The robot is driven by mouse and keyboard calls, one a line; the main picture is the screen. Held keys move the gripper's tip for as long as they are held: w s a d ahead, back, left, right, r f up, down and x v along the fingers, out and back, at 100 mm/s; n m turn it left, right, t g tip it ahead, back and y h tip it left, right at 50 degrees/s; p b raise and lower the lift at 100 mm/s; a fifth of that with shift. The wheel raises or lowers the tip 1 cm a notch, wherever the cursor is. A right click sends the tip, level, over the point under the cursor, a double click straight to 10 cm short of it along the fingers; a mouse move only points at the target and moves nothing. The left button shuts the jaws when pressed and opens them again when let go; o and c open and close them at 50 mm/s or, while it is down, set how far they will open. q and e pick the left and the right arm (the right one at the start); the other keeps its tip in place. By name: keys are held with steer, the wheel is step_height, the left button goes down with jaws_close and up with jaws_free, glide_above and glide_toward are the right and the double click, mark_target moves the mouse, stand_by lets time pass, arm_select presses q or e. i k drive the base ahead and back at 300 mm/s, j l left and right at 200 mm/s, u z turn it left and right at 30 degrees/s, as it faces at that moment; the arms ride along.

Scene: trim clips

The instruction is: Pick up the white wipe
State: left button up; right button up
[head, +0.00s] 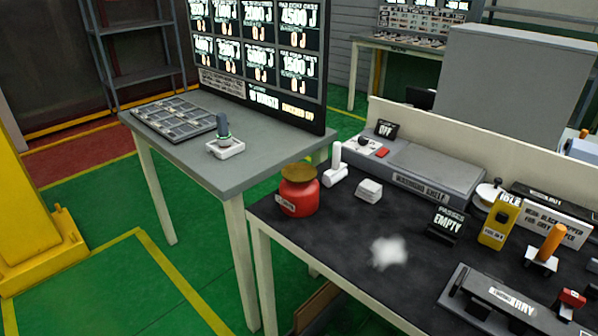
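A small white folded stack (369,190), which looks like the wipe, lies on the dark top of the right-hand workbench (330,248). It sits right of a red can (298,192) and in front of a grey machine. A soft-edged white patch (388,252) lies nearer the front on the same bench; I cannot tell if it is cloth or a smear. Neither of my grippers shows in the head view.
A white bottle-like item (336,165) stands behind the stack. The grey machine (425,172), an "EMPTY" sign (445,222), a yellow device (500,221) and an orange-handled tool (548,246) crowd the right. A grey table (255,160) with a tray and screen stands left.

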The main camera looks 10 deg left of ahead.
mark_target(370, 192)
steer(key=i+j, duration=0.1)
steer(key=j, duration=0.7)
steer(key=i+j, duration=0.15)
steer(key=j, duration=0.3)
steer(key=j+u, duration=0.1)
steer(key=j, duration=0.3)
steer(key=i, duration=0.05)
